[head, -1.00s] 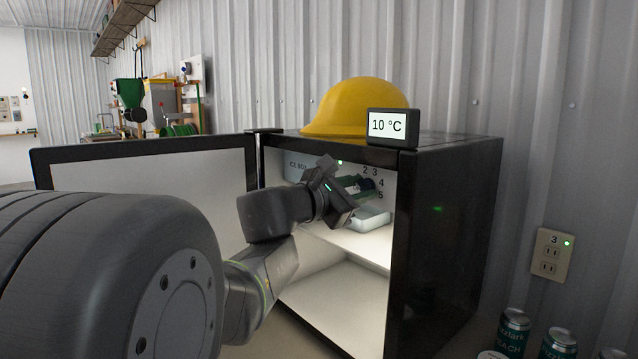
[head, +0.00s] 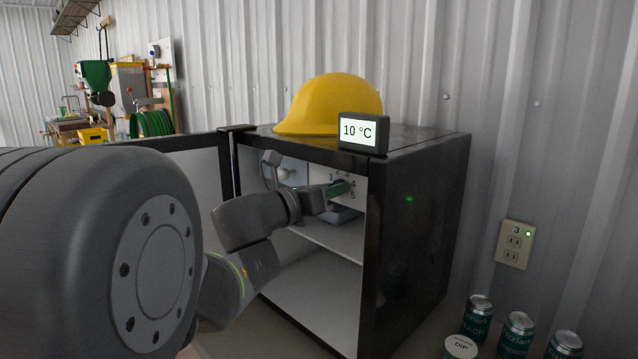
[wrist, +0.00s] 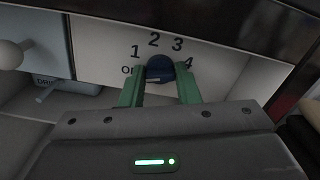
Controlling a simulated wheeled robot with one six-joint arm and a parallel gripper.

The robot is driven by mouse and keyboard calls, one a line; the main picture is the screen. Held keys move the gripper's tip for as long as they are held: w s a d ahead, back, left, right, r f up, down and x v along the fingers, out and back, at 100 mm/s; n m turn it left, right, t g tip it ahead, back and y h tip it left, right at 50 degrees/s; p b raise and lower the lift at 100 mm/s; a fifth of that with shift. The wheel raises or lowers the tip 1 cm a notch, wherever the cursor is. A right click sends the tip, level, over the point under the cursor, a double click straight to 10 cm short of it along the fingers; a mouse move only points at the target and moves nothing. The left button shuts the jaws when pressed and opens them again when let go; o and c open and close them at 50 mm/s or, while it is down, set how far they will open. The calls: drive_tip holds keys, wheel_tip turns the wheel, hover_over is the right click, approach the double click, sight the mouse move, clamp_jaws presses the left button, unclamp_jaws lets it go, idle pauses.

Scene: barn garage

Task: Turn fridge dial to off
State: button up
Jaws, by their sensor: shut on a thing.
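The black mini fridge (head: 415,220) stands with its door (head: 205,175) open to the left. Its dark blue dial (wrist: 160,66) sits on a white panel (wrist: 100,45) marked with numbers and an off label at the left. In the wrist view, my gripper (wrist: 159,82) has its green fingers on both sides of the dial, shut on it. In the head view, my gripper (head: 338,189) reaches into the fridge's upper part at the dial. The fingers hide parts of the panel, and I cannot clearly tell where the dial points.
A display reading 10 °C (head: 362,131) and a yellow hard hat (head: 332,104) rest on the fridge top. An outlet (head: 515,244) is on the wall at right. Several cans (head: 517,333) stand at lower right. The lower fridge space (head: 315,285) looks empty.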

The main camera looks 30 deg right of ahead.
drive_tip(key=shift+f+n, duration=0.1)
drive_tip(key=shift+n, duration=0.5)
drive_tip(key=o, duration=1)
drive_tip(key=shift+p, duration=0.3)
drive_tip(key=p+v, duration=0.1)
drive_tip(key=v, duration=1.3)
drive_tip(key=shift+d, duration=0.1)
drive_tip(key=shift+d, duration=0.15)
drive_tip(key=shift+b+x, duration=0.5)
drive_tip(key=shift+x, duration=6.25)
